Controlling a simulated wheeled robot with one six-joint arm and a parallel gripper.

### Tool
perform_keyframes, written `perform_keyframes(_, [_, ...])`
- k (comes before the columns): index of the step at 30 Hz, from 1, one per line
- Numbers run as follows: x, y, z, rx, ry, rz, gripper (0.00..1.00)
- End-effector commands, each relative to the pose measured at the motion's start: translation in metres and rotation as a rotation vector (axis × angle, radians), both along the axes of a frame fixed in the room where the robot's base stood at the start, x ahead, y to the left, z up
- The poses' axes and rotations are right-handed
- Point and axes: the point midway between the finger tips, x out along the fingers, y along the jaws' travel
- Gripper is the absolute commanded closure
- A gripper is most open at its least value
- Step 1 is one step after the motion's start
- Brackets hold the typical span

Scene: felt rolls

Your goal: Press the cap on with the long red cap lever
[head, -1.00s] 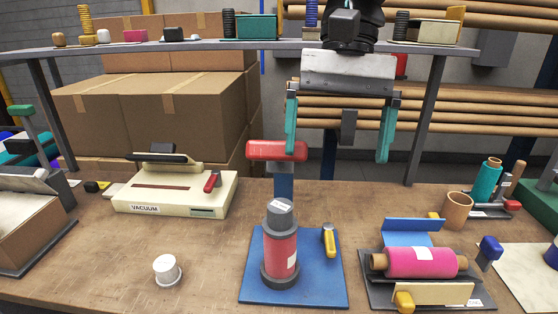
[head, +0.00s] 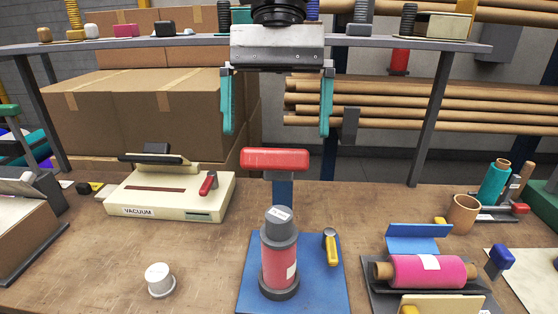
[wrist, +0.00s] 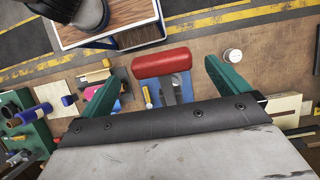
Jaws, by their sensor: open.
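The long red cap lever (head: 275,159) lies level on a blue post behind a blue base plate (head: 319,291). It also shows in the wrist view (wrist: 160,63), between my fingers. On the plate stands a red cylinder (head: 279,265) with a grey cap (head: 279,222) on top and a dark ring at its foot. A small yellow-handled lever (head: 330,247) is on the plate to its right. My gripper (head: 276,132) is open and empty, above and around the red lever in the head view, its teal fingers pointing down. I cannot tell the exact depth between them.
A vacuum box (head: 170,193) stands at the left and a white cup (head: 160,279) in front of it. A pink roll (head: 428,271) lies in a cradle at the right. A shelf (head: 180,43) with small items spans the back. Bare table lies around the blue plate.

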Motion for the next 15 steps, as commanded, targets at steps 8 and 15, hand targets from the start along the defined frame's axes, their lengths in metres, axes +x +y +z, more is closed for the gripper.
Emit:
perform_keyframes(8, [-0.005,-0.005,-0.017,-0.001,0.002,-0.009,0.0])
perform_keyframes(15, [-0.018,-0.008,-0.053,-0.001,0.002,-0.016,0.0])
